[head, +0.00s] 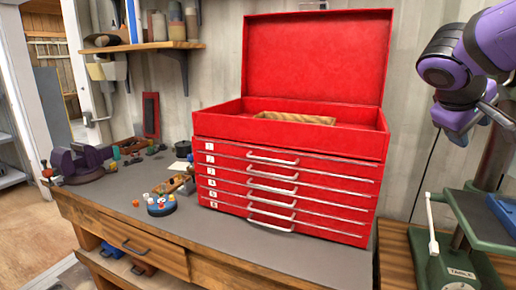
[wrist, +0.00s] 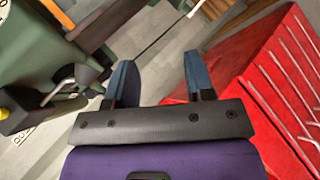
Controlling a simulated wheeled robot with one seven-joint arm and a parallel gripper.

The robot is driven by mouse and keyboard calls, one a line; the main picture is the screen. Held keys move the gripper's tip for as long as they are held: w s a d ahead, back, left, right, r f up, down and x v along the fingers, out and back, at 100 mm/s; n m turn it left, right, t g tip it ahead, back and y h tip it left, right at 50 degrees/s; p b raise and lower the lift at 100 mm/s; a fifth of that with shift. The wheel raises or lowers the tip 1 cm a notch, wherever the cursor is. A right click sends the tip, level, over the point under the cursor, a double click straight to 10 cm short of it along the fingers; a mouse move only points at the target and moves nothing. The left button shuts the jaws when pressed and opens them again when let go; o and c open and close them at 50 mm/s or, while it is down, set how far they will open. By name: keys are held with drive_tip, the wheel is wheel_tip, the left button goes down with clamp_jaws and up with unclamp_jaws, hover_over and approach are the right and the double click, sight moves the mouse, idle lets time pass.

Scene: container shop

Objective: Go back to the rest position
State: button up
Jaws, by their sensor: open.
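My gripper (wrist: 158,82) shows in the wrist view with its two blue-grey fingers spread apart and nothing between them. In the head view my purple arm is at the upper right, and the gripper's fingers are not clearly seen there. The red tool chest (head: 285,175) stands on the workbench with its lid raised and its numbered drawers closed. A wooden piece (head: 295,118) lies in its open top. The chest's side (wrist: 240,62) is at the right of the wrist view, apart from the fingers.
A green machine (head: 455,262) stands at the right; it also shows at the upper left of the wrist view (wrist: 50,75). A vise (head: 80,163), small bottles on a blue round holder (head: 162,209) and other small items sit on the left of the workbench (head: 120,195). A shelf (head: 150,46) hangs above.

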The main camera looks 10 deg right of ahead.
drive_tip(key=s+a+f+y, duration=0.2)
drive_tip(key=s+a+y, duration=0.1)
drive_tip(key=a, duration=0.2)
drive_tip(key=s+a+f+t+y, duration=0.1)
drive_tip(key=s+a+f+y, duration=0.1)
drive_tip(key=a, duration=0.3)
drive_tip(key=s+a+f+m+t+y, duration=0.1)
drive_tip(key=s+a+f+y, duration=0.2)
drive_tip(key=s+a+y, duration=0.1)
drive_tip(key=shift+s+a, duration=0.45)
drive_tip(key=shift+a, duration=0.5)
